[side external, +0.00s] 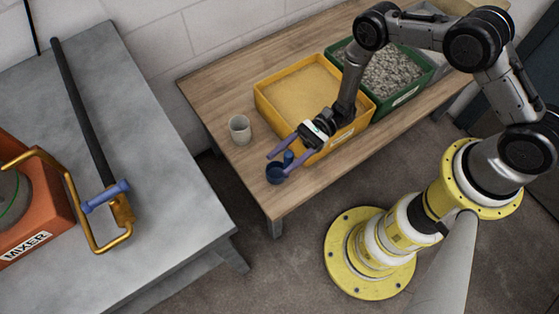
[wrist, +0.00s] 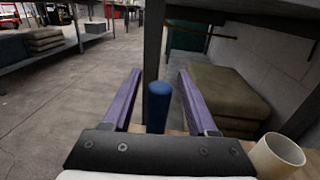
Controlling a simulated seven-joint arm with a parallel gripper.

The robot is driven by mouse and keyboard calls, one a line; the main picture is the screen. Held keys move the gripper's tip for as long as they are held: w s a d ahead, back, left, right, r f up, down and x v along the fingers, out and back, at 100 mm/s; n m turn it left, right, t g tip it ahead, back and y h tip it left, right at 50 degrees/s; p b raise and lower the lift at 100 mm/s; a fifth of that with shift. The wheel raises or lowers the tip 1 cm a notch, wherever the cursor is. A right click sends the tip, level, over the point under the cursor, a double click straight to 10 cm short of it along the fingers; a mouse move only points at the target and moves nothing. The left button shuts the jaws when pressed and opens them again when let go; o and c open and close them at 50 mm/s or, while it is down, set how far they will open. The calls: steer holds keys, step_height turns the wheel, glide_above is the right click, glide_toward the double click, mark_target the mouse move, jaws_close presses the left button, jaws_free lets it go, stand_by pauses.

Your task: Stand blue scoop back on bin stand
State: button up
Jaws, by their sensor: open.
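The blue scoop (side external: 276,174) is at the front left part of the wooden bin stand (side external: 222,110), with its dark round bowl near the front edge. Its short blue handle also shows in the wrist view (wrist: 158,105), rising between my fingers. My gripper (side external: 279,166) is open, its two purple fingers pointing toward the left around the scoop. In the wrist view the fingers (wrist: 160,72) stand apart with a gap on each side of the handle. I cannot tell whether the scoop's base rests fully on the wood.
A pale cup (side external: 240,130) stands left of my gripper. A yellow bin (side external: 268,104) of sand and a green bin (side external: 414,83) of gravel stand behind it. A grey metal table (side external: 165,215) with an orange mixer (side external: 45,215) is at left, across a gap.

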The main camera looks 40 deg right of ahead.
steer(key=w+d, duration=0.1)
steer(key=d, duration=0.9)
steer(key=s+d+r+n+g+h, duration=0.1)
steer(key=d+r+n+h, duration=0.15)
steer(key=r, duration=0.45)
steer(key=d+r+n+g+h, duration=0.1)
steer(key=r+n+h, duration=0.25)
steer(key=r, duration=0.45)
steer(key=s+d+r+n+h, duration=0.1)
steer(key=r+n+h, duration=0.25)
steer(key=r, duration=0.35)
steer(key=s+d+r+n+t+h, duration=0.7)
steer(key=s+d+r, duration=0.4)
steer(key=s+r, duration=0.3)
steer(key=t+h, duration=0.1)
steer(key=t, duration=0.1)
steer(key=shift+s+d+r+t, duration=0.25)
steer(key=shift+s+t, duration=0.1)
steer(key=shift+t, duration=0.05)
